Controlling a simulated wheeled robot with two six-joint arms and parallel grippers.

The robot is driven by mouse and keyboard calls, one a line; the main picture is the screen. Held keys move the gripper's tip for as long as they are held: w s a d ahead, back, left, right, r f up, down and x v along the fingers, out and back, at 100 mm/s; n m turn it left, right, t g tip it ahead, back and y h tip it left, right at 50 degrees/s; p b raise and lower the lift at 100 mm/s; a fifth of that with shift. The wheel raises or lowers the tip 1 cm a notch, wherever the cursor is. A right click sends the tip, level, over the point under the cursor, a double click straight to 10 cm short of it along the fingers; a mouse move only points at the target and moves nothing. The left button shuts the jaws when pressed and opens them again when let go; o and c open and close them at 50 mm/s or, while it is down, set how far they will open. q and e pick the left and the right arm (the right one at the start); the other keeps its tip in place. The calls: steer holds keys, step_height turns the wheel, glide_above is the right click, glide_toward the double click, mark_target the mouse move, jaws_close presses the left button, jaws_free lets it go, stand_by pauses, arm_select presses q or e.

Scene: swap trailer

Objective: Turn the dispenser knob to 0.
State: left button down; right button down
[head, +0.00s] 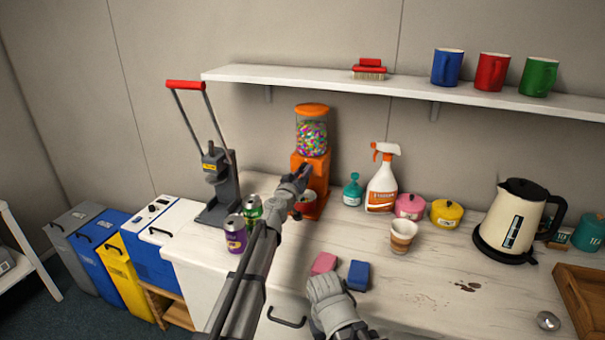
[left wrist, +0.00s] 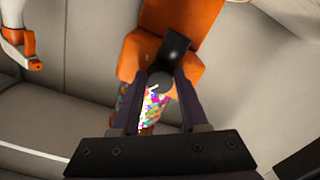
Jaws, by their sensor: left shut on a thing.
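The orange candy dispenser (head: 312,112) stands upright at the back of the counter, its clear globe full of coloured candy. My left gripper (head: 303,172) is at the dispenser's front, and in the head view it hides the knob. In the left wrist view the dispenser (left wrist: 200,22) appears upside down. There the round grey knob (left wrist: 160,82) sits between the two fingers of my left gripper (left wrist: 160,98), which is shut on it. A small pale mark shows on the knob, but I cannot read its setting. My right gripper does not show; a pale grey part of my right arm does.
Left of my arm are cans (head: 235,234) and a can press (head: 222,190). A spray bottle (head: 382,182), paper cup (head: 402,236), sponges (head: 358,275) and kettle (head: 512,222) are to the right. A shelf (head: 300,76) runs above.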

arm_select(q)
steer(key=shift+n, duration=0.6)
steer(key=shift+c, duration=2.2)
jaws_free()
steer(key=shift+s, duration=0.1)
steer(key=v, duration=0.7)
steer(key=shift+s, duration=0.3)
steer(key=shift+a, duration=0.1)
